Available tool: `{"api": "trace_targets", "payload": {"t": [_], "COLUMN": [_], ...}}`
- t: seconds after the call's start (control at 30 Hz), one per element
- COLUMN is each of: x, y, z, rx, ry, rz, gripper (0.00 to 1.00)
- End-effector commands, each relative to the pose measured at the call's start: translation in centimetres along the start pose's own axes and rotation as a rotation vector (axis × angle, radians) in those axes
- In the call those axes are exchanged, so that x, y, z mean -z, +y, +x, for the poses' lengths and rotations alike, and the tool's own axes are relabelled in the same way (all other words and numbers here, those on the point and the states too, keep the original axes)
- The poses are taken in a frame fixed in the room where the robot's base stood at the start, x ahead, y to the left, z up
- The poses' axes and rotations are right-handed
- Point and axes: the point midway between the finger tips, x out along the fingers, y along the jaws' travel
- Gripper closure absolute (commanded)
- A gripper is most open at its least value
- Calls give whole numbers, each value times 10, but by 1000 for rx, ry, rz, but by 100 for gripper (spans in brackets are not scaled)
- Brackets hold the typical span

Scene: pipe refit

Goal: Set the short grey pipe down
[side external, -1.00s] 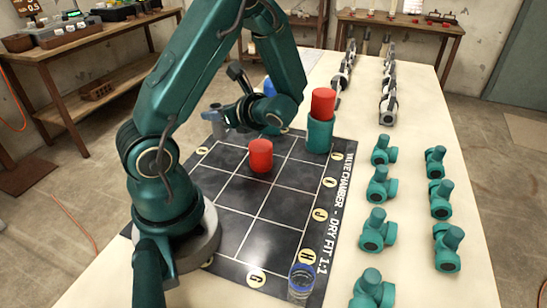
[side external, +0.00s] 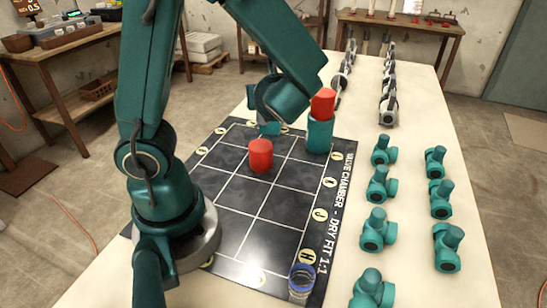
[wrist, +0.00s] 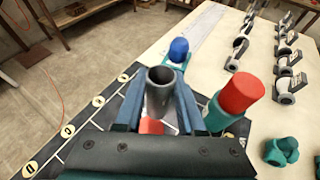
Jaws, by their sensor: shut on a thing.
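The short grey pipe (wrist: 160,95) is in the wrist view, upright with its open end towards the camera. My gripper (wrist: 157,108) is shut on it, with one finger on each side. In the side view my gripper (side external: 270,127) is over the far part of the dark gridded mat (side external: 236,208), and the pipe is hidden there. The pipe's lower end is hidden, so I cannot tell whether it touches the mat.
A red cylinder (side external: 260,155) stands on the mat. A teal holder (side external: 319,136) with a red cylinder (side external: 323,102) on top is right of my gripper. A blue-capped piece (wrist: 179,48) is just beyond the pipe. Several teal fittings (side external: 378,184) line the table's right.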

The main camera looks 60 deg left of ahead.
Motion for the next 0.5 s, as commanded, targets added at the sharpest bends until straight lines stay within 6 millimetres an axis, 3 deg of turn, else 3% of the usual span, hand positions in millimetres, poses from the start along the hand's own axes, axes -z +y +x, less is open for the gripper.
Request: {"api": "trace_targets", "payload": {"t": [0.1, 0.27, 0.5], "x": [4, 8, 34], "y": [-14, -23, -46], "z": [-16, -26, -39], "rx": [88, 131, 134], "ry": [-3, -3, -4], "rz": [26, 39, 45], "gripper": [100, 100, 100]}}
